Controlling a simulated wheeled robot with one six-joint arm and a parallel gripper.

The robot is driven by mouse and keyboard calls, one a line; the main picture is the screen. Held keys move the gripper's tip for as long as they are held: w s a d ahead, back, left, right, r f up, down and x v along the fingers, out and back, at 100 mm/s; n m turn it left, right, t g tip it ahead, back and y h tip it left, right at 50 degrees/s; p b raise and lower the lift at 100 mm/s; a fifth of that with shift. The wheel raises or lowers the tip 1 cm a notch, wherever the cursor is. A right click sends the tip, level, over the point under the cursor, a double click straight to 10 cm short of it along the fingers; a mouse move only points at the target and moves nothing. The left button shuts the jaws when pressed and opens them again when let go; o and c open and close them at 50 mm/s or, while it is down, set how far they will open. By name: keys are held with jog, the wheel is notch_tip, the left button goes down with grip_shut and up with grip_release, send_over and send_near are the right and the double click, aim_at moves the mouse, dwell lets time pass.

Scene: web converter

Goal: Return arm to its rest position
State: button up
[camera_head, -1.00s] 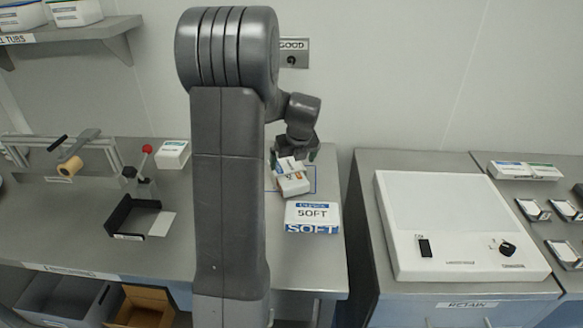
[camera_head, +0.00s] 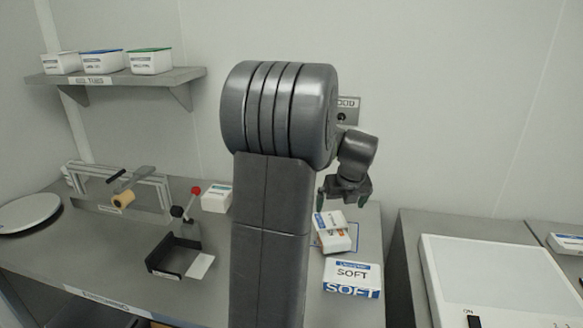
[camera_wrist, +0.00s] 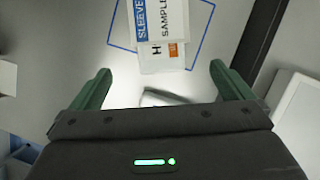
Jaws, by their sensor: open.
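My gripper (camera_head: 344,194) hangs from my arm right of the picture's middle in the head view, above the back right of the left bench. In the wrist view its two green fingers (camera_wrist: 158,88) stand wide apart with nothing between them. Below and apart from it lie white sample boxes (camera_head: 333,232) on the bench, partly inside a blue outline. In the wrist view the boxes (camera_wrist: 162,50) show "SLEEVE" and "SAMPLE" lettering, beyond the fingertips. My arm hides part of the bench.
A box marked SOFT (camera_head: 352,277) stands near the bench's front right. A black tray (camera_head: 172,257), a red-knobbed lever (camera_head: 195,191) and a roller fixture (camera_head: 122,198) stand left. A shelf (camera_head: 118,77) holds tubs. A white light panel (camera_head: 500,275) lies right, across a gap.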

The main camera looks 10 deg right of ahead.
aim_at(333, 228)
jog(key=x, duration=1.1)
jog(key=shift+w+f+p, duration=0.15)
jog(key=shift+f+p, duration=0.25)
notch_tip(333, 228, up, 3)
jog(key=shift+f, duration=0.1)
jog(key=shift+r, duration=0.65)
jog(key=shift+f, duration=0.1)
